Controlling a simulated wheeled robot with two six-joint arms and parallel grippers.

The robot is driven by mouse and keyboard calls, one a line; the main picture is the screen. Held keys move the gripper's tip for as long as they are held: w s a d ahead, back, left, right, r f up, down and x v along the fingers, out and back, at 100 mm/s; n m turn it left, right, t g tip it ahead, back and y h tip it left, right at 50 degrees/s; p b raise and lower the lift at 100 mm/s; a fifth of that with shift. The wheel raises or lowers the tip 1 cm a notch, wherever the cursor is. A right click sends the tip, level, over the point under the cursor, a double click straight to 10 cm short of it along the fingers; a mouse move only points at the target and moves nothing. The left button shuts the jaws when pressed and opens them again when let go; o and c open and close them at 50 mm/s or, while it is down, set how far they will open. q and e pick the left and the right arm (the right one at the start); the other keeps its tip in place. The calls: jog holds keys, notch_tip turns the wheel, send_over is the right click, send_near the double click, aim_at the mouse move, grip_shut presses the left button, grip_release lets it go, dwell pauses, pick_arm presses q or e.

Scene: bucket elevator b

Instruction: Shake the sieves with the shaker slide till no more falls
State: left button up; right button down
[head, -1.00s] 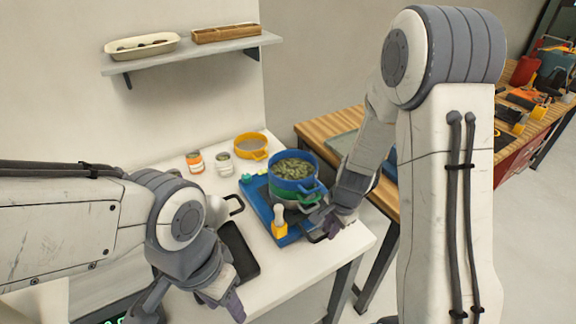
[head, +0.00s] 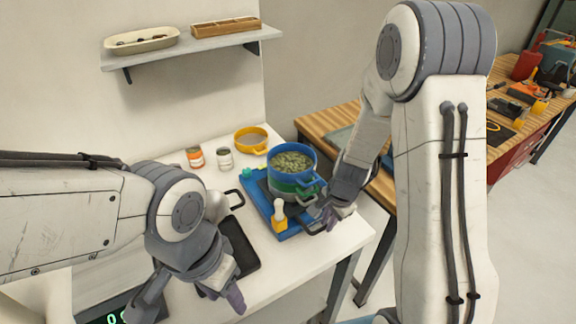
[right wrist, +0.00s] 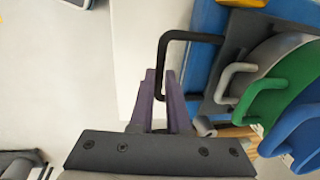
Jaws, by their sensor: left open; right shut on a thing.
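A stack of round sieves stands on the shaker's dark slide plate, over a blue base (head: 258,196). The top blue sieve (head: 292,178) holds greenish-brown pieces; a green sieve (head: 284,188) and a grey pan (head: 285,196) are below it. My right gripper (head: 328,218) is at the slide's black handle (head: 310,233), in front of the stack. In the right wrist view its purple fingers (right wrist: 166,92) are shut on the handle loop (right wrist: 163,52). My left gripper (head: 237,300) is open and empty, over the table's front edge beside a black tray.
The black tray (head: 241,250) lies left of the shaker. A yellow-based, white-topped object (head: 279,217) stands at the base's front. A yellow sieve (head: 250,141) and two jars (head: 195,157) are behind. A scale display (head: 115,318) shows at lower left.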

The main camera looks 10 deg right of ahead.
jog(key=shift+s+d+b, duration=0.4)
jog(key=shift+s, duration=0.45)
jog(key=shift+w+r, duration=0.1)
